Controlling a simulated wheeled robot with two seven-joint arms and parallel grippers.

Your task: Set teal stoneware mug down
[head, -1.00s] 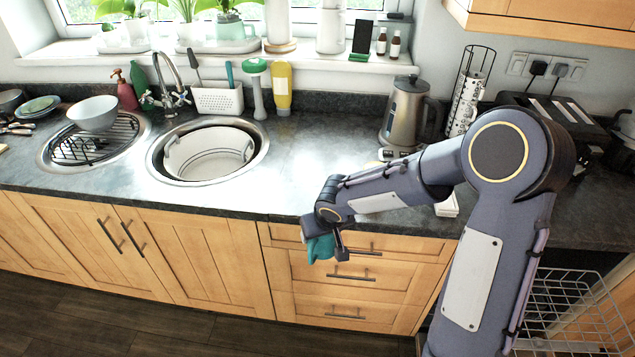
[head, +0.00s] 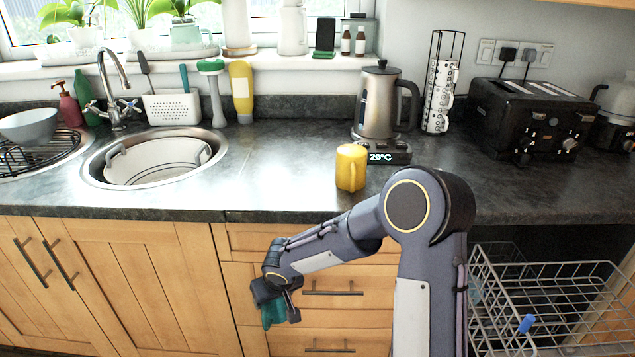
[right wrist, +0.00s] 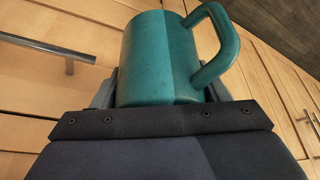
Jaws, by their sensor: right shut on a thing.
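The teal stoneware mug (head: 272,312) is held in my right gripper (head: 276,300), low in front of the drawers and below the counter's front edge. In the right wrist view the mug (right wrist: 160,60) fills the space between the fingers (right wrist: 160,100), with its handle to the right. The right gripper is shut on it. The mug's far side is hidden. The dark countertop (head: 270,180) is above and behind the gripper. My left gripper is not in view.
A yellow mug (head: 351,168) stands on the counter near a kettle (head: 377,105). A black toaster (head: 530,120) is at the right. The round sink (head: 100,180) holds a white tub (head: 155,160). Counter between sink and yellow mug is clear. A wire dishwasher rack (head: 545,285) sticks out lower right.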

